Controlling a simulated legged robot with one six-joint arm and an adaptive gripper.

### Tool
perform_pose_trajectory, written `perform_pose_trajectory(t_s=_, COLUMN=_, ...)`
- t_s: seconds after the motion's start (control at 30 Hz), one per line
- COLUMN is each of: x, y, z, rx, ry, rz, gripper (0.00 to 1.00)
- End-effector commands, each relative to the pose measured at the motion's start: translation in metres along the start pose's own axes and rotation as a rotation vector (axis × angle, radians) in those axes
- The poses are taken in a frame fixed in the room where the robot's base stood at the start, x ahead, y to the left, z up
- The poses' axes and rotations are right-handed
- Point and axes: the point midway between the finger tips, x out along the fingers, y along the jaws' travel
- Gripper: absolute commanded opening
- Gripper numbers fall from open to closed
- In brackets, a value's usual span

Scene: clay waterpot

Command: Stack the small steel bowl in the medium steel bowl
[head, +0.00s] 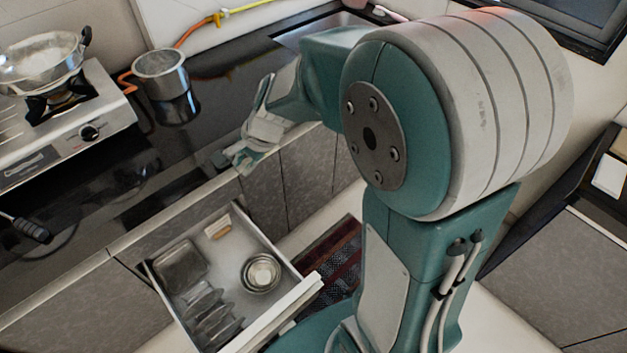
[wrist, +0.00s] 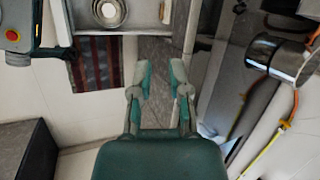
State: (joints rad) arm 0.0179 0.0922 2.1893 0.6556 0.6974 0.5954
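A steel bowl (head: 246,283) sits in the open drawer, right of its middle. A smaller, brighter round bowl (head: 262,272) appears to sit inside it. I cannot tell for sure which sizes these are, or whether more bowls are nested there. The bowls also show at the top of the wrist view (wrist: 109,12), cut off by the edge. My gripper (head: 241,158) is above the counter's front edge, beyond the drawer and well apart from the bowls. In the wrist view, its two fingers (wrist: 161,76) are spread with nothing between them.
The drawer (head: 293,299) also holds a square tin (head: 181,266), several upright metal pieces (head: 211,317) and a small tan block (head: 219,229). A steel pot (head: 160,75) stands on the dark counter beside the stove (head: 75,125). A striped rug (head: 333,262) lies on the floor.

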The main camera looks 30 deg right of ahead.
Motion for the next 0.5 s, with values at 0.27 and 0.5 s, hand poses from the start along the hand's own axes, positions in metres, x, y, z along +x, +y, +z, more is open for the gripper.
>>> perform_pose_trajectory(t_s=0.27, x=-0.086, y=0.040, z=0.032, rx=-0.495, ry=0.134, rz=0.027, gripper=0.23)
perform_pose_trajectory(t_s=0.5, x=-0.140, y=0.089, z=0.049, rx=-0.881, ry=0.279, rz=0.111, gripper=0.23)
